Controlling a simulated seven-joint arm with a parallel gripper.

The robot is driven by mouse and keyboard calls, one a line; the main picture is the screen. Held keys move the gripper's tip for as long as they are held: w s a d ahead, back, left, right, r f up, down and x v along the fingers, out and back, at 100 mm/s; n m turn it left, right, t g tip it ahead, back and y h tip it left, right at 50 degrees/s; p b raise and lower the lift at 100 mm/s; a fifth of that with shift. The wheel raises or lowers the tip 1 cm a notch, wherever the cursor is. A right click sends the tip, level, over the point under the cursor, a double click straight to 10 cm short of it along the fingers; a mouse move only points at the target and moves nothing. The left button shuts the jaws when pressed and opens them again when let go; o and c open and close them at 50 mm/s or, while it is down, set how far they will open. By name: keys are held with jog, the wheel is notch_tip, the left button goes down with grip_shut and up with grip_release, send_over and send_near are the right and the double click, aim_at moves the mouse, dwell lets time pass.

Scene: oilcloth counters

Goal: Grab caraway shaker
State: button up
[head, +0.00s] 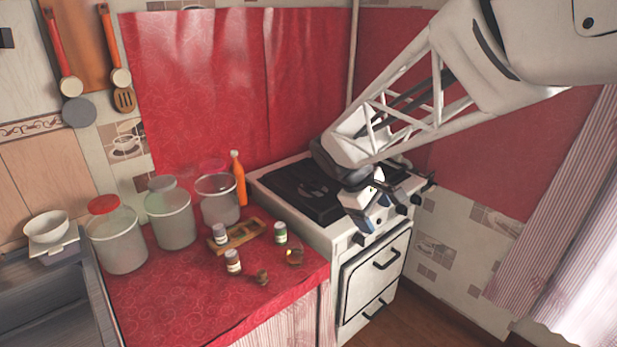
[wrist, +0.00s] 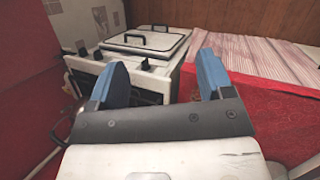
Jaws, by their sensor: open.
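Several small spice shakers stand on the red counter in the head view. One, with a pale lid (head: 220,234), stands at the left end of a wooden rack. One with a green label (head: 280,232) stands to the right of the rack, and one with a brownish label (head: 233,262) stands in front of it. The labels are too small to read, so I cannot tell which is caraway. My gripper (head: 372,215) is open and empty over the front of the stove, right of the shakers and apart from them. Its blue fingers are spread in the wrist view (wrist: 162,78); no shaker is recognizable there.
The wooden rack (head: 254,232) has open slots. Large clear canisters (head: 172,224) and an orange bottle (head: 239,180) stand behind and left of the shakers. Small brown items (head: 262,277) lie near the front. The white stove (head: 345,238) adjoins the counter; a sink (head: 45,295) is left.

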jog(key=w+a+f+n+h, duration=0.1)
jog(key=w+a+f+n, duration=0.2)
jog(key=w+a, duration=0.35)
jog(key=n+t+h, duration=0.4)
jog(key=n+t, duration=0.2)
jog(key=n, duration=0.5)
send_near(278, 225)
jog(key=x, duration=0.2)
jog(key=shift+w+d+f, duration=0.15)
jog(key=shift+w+d, duration=0.05)
jog(key=shift+d, duration=0.1)
jog(key=shift+x, duration=1.3)
jog(key=shift+d, duration=0.1)
jog(key=shift+x, duration=2.55)
jog(key=shift+s, duration=0.1)
